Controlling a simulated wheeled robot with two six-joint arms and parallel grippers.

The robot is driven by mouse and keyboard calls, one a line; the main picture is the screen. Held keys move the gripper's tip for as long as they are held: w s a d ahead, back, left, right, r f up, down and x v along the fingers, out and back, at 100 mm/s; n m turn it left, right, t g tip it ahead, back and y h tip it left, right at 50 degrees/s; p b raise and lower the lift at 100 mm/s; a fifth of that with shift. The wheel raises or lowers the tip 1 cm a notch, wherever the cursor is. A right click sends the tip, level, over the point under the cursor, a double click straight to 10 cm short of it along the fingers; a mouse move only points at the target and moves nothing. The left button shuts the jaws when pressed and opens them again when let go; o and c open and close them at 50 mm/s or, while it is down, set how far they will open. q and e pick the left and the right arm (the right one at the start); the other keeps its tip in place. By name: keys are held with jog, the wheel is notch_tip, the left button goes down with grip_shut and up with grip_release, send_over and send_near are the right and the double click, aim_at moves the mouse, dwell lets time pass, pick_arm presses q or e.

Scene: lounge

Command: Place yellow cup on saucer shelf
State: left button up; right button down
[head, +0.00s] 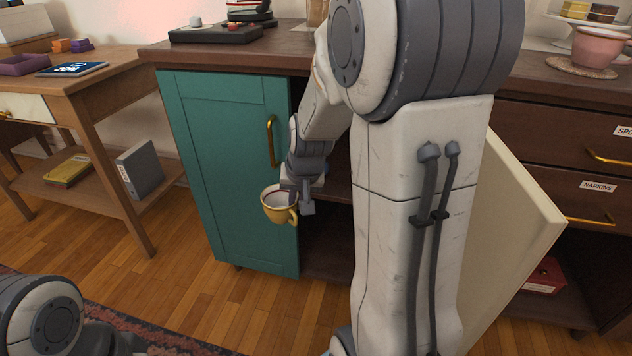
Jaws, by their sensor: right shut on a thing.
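The yellow cup (276,208) is upright with a white inside, in front of the open cabinet near the teal door's right edge. My right gripper (301,196) is shut on the yellow cup at its right side by the rim and handle. The cabinet (325,249) has a dark inside with a shelf (338,187), mostly hidden behind my right arm. I cannot see a saucer on it. Part of my left arm shows at the lower left; its gripper is not in view.
The teal door (222,160) covers the cabinet's left side. A cream door (510,235) stands open at right. A wooden side table (104,82) stands at left. The wooden floor before the teal door is clear.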

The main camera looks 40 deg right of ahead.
jog(key=s+d+m+g+h+b, duration=0.15)
jog(key=s+d+m+b, duration=0.4)
jog(key=s+d, duration=0.6)
jog(key=shift+t+h, duration=0.25)
jog(key=w+d+b, duration=0.3)
jog(key=w+d, duration=0.3)
jog(key=w+d+b, duration=0.4)
jog(key=w+d, duration=0.2)
jog(key=w, duration=0.1)
jog(key=shift+w+d, duration=0.2)
jog(key=shift+d, duration=0.1)
notch_tip(320, 180, down, 4)
jog(key=b, duration=0.4)
jog(key=shift+r, duration=0.15)
pick_arm(q)
notch_tip(320, 180, down, 19)
pick_arm(e)
jog(key=shift+r, duration=0.15)
jog(key=c, duration=1)
grip_release()
jog(key=shift+f, duration=0.2)
